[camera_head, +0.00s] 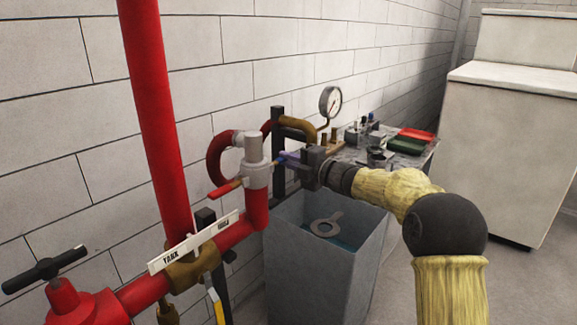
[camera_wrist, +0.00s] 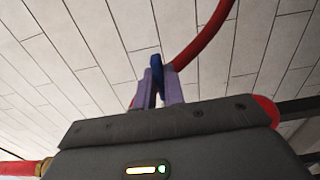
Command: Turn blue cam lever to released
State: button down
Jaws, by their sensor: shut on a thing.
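The blue cam lever (camera_wrist: 155,64) shows in the wrist view as a small upright blue piece between the two purple fingers of my gripper (camera_wrist: 159,82). The fingers are shut on it. Its lower part is hidden by the fingers. In the head view my gripper (camera_head: 288,159) reaches in from the right, with its fingers beside the grey coupling body (camera_head: 257,170) on the red pipe. The lever itself is too small and too hidden to make out clearly in that view. I cannot tell its exact angle.
A red hose (camera_head: 219,160) loops behind the coupling. A pressure gauge (camera_head: 331,102) stands behind my gripper. A grey bin (camera_head: 330,270) is below, holding a flat ring-shaped piece (camera_head: 326,227). A red pipe (camera_head: 158,120) rises at left. A table with trays (camera_head: 416,135) is behind.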

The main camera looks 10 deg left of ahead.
dwell(0.3)
jog(key=c, duration=1.8)
grip_release()
jog(key=shift+o, duration=0.2)
jog(key=shift+d, duration=0.1)
jog(key=b+v, duration=0.2)
jog(key=v, duration=1.5)
jog(key=shift+d, duration=0.1)
